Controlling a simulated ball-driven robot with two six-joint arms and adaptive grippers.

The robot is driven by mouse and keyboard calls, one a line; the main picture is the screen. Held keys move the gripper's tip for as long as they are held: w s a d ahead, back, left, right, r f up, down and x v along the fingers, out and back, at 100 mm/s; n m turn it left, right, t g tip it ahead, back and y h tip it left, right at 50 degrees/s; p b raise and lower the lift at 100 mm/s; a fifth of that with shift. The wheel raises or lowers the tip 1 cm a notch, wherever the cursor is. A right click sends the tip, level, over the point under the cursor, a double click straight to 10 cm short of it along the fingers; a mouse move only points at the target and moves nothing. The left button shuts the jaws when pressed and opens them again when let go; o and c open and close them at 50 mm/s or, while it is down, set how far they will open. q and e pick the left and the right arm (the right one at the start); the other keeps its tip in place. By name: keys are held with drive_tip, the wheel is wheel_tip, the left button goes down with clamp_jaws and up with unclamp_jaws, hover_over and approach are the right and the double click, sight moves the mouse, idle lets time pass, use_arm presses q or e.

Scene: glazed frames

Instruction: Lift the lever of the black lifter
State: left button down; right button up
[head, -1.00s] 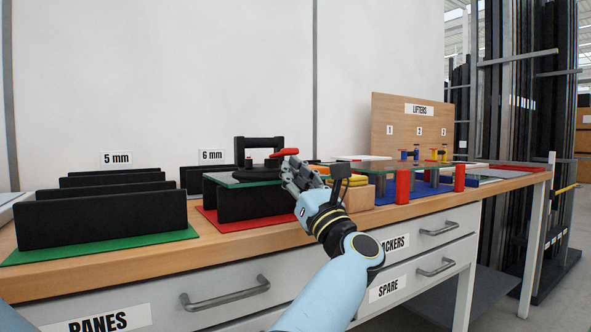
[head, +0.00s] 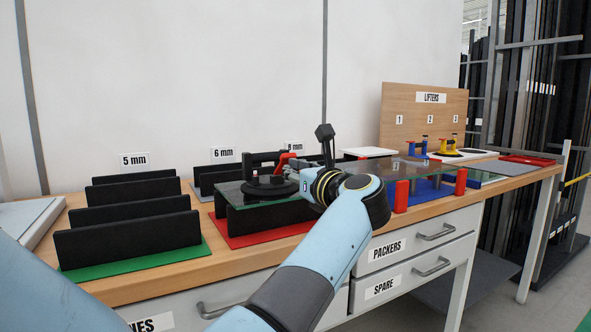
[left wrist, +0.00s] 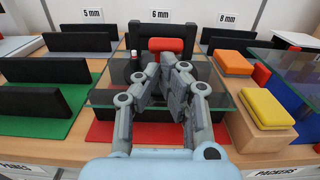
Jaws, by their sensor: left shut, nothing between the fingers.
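The black lifter (head: 268,188) sits on a glass pane (head: 236,192) that rests across black supports above the red mat (head: 225,234). Its red lever (head: 284,160) shows beside the black handle. In the left wrist view the red lever (left wrist: 166,45) lies across the front of the black handle (left wrist: 150,27). My left gripper (head: 302,168) is close to the lever, partly hidden by its own wrist. In the left wrist view the gripper (left wrist: 168,62) is shut and empty, its fingertips just below the lever in the picture. I cannot tell whether they touch it. My right gripper is not in view.
Black slotted racks stand on the green mat (head: 190,250) to the left. Yellow (left wrist: 262,107) and orange blocks are to the right. Another glass pane (head: 395,172) on red posts lies further right, before the lifters board (head: 425,105).

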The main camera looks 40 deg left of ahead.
sight(287, 154)
use_arm(q)
drive_tip(key=r+h+p, duration=0.1)
drive_tip(key=p, duration=0.1)
drive_tip(key=a+r+g+h+p, duration=0.1)
drive_tip(key=r+h+p, duration=0.1)
drive_tip(key=a+r+g+h+p, duration=0.1)
drive_tip(key=h+p, duration=0.1)
drive_tip(key=shift+w+a+r+p, duration=0.1)
drive_tip(key=shift+w+r+p, duration=0.1)
drive_tip(key=shift+w+p, duration=0.2)
drive_tip(key=shift+w+a+r, duration=0.15)
drive_tip(key=shift+a, duration=0.2)
drive_tip(key=shift+r+p, duration=0.5)
drive_tip(key=shift+r, duration=0.25)
drive_tip(key=shift+d+f, duration=0.1)
